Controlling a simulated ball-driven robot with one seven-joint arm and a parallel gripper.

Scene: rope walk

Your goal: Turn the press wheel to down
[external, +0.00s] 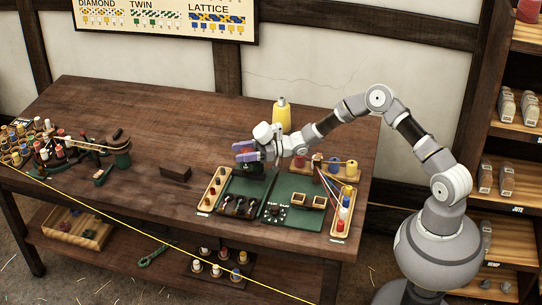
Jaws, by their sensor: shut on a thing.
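My gripper (244,151), with purple-blue fingers, reaches over the left part of the green mat on the right half of the bench. It is shut at the top of a small dark press (250,171). The press wheel is mostly hidden by the fingers and too small to make out. Its turned position cannot be told from this view.
A wooden rack with pegs (214,189) stands left of the mat, and a tray of coloured spools (344,211) right of it. A yellow bottle (282,116) stands behind my arm. A dark block (175,174) lies left; the bench's middle is mostly clear.

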